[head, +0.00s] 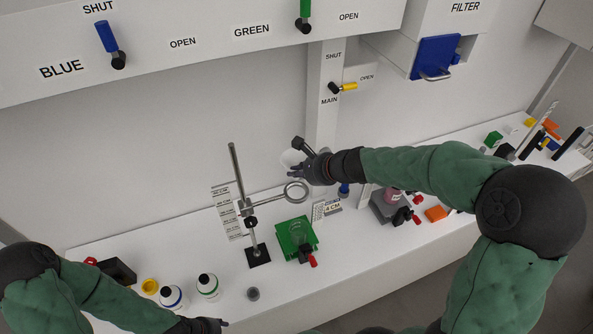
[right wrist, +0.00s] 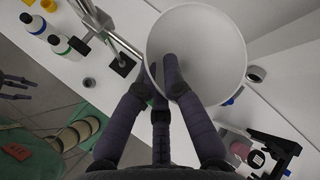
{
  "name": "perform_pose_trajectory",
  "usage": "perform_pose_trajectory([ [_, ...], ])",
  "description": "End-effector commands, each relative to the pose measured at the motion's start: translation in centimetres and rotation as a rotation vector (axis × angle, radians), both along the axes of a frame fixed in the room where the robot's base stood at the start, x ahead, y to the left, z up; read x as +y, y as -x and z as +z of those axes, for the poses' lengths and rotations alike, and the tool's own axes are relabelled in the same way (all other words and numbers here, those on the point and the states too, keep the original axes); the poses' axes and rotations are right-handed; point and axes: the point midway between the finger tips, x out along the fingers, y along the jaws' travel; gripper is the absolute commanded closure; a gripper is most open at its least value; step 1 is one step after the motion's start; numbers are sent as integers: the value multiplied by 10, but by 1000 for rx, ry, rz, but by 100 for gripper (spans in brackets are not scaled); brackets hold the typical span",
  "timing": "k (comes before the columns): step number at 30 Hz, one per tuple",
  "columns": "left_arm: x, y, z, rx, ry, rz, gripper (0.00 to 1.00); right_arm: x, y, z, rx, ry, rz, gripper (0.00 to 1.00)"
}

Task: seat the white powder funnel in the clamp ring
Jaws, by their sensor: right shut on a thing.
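The white powder funnel (head: 291,157) is in my right gripper (head: 301,164), raised above and just behind the clamp ring. In the right wrist view the funnel (right wrist: 205,45) shows its wide round mouth, with the fingers (right wrist: 165,80) closed on its near wall. The clamp ring (head: 296,192) is empty, held out to the right from a metal stand (head: 238,180) with a black base. The ring is hidden in the right wrist view. My left gripper (head: 215,325) is low at the bottom edge, its fingers apart in the right wrist view (right wrist: 14,87).
A green block (head: 288,240) with a clear glass jar stands below the ring. White bottles (head: 208,286) and a small grey cup (head: 253,294) are at the front left. A grey stand (head: 383,208) and an orange block (head: 436,213) are to the right.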

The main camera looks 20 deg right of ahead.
Motion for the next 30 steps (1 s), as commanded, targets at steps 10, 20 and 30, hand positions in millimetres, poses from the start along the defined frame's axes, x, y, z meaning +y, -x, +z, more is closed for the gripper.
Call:
perform_pose_trajectory([
  [10, 0, -1, -4, -2, 0, 0, 60, 0, 0, -5, 3, 5, -7, 100],
  [20, 0, -1, -28, -2, 0, 0, 60, 0, 0, -29, 3, 5, -7, 100],
  [30, 0, -1, -54, -2, 0, 0, 60, 0, 0, -55, 3, 5, -7, 100],
])
